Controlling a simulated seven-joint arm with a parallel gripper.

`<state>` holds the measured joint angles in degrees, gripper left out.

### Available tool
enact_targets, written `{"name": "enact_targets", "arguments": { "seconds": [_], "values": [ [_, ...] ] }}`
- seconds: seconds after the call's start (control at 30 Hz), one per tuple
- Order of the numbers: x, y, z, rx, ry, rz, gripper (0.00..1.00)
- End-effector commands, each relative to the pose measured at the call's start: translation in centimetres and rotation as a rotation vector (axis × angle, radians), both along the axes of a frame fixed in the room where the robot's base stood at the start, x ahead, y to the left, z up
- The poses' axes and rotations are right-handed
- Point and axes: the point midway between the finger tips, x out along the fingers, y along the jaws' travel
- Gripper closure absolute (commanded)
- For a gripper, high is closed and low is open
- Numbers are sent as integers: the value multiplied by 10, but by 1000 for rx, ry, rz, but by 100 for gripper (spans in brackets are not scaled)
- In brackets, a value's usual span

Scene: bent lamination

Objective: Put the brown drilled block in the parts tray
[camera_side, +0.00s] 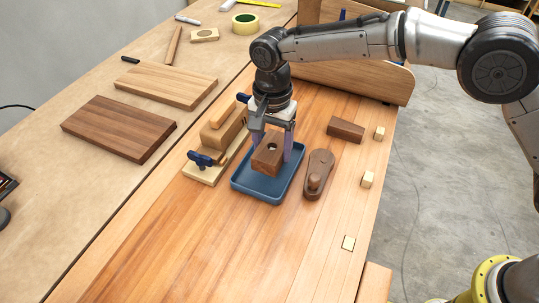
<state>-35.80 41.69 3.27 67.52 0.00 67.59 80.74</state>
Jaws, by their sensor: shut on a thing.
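The brown drilled block (266,161) is a dark wooden block with a round hole in its top. My gripper (275,146) points down and is shut on the block, with purple fingers at its sides. The parts tray (263,193) is a shallow blue tray with a raised rim, directly below the gripper. The block shows over the tray's inside; I cannot tell whether its underside touches the tray floor. The gripper and block hide the back part of the tray.
Left of the tray stands a light wooden fixture (203,174) with blue-handled clamps. Right of it lie a dark wooden piece with a knob (318,175) and a brown block (345,129). Small pale blocks line the right edge. The bench front (200,250) is clear.

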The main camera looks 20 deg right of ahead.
Motion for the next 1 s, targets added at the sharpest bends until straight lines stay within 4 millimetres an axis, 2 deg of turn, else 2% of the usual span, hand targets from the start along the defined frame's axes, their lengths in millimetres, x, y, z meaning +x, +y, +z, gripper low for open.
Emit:
{"name": "enact_targets", "arguments": {
  "seconds": [0.17, 0.4, 0.77, 0.8, 0.93, 1.0],
  "values": [
    [6, 5, -9, 1, -1, 0, 92],
    [5, 4, -37, 1, -1, 0, 92],
    [5, 4, -40, 1, -1, 0, 92],
    [5, 4, -41, 1, -1, 0, 27],
    [5, 4, -41, 1, -1, 0, 4],
    [5, 4, -41, 1, -1, 0, 1]
  ]
}}
